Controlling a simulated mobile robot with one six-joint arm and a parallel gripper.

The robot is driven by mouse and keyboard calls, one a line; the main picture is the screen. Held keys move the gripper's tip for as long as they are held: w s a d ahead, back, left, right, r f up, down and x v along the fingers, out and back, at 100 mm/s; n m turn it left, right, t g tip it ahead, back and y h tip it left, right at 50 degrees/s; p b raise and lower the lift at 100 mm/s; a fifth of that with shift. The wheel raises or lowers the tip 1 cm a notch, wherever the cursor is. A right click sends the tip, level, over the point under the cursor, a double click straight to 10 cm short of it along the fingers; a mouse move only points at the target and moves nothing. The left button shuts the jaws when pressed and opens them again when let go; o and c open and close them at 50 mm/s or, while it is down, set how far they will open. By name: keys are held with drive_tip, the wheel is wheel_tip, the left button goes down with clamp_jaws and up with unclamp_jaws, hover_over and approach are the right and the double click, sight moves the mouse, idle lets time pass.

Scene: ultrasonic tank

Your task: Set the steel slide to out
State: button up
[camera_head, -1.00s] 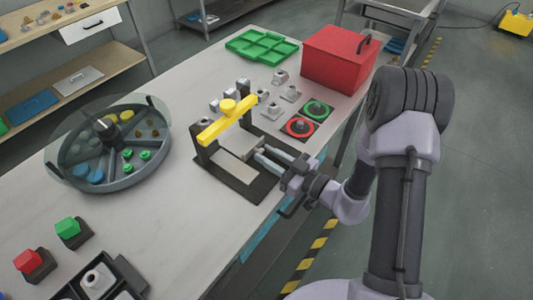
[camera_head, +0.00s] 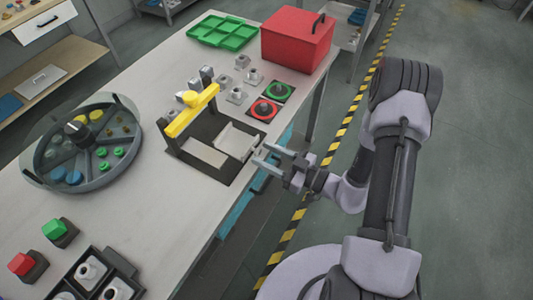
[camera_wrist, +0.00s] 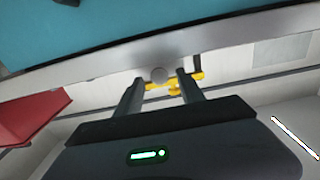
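The steel slide (camera_head: 238,139) is a flat silver plate at the right, outer end of a black frame (camera_head: 222,181). It lies clear of the yellow crossbar (camera_head: 190,112), toward the bench edge. A pale flat pad (camera_head: 203,152) shows in the frame to its left. My gripper (camera_head: 263,156) is open and empty at the bench edge, just right of the slide's outer end.
Green and red ringed buttons (camera_head: 277,91), small metal blocks and a red box (camera_head: 298,43) stand farther back on the bench. A round divided tray (camera_head: 84,143) is at left.

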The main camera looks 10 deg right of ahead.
idle(0.3)
drive_tip(key=p+v, duration=0.3)
drive_tip(key=v, duration=1.4)
drive_tip(key=shift+d+p, duration=0.2)
drive_tip(key=shift+p, duration=0.1)
drive_tip(key=shift+s, duration=0.1)
drive_tip(key=s+a+r+m+g+h+b, duration=0.1)
drive_tip(key=s+a+r+m+h, duration=0.1)
drive_tip(key=r, duration=0.5)
drive_tip(key=s+a+r+m+g+h+b, duration=0.1)
drive_tip(key=s+a+r+m+g+h, duration=0.1)
drive_tip(key=a+r+m+h, duration=0.3)
drive_tip(key=s+a+r+m+g+h+b, duration=0.2)
drive_tip(key=r+m+h, duration=0.3)
drive_tip(key=r, duration=0.5)
drive_tip(key=s+a+m, duration=0.1)
drive_tip(key=m, duration=0.1)
drive_tip(key=shift+a+r+m, duration=0.15)
drive_tip(key=shift+m, duration=0.15)
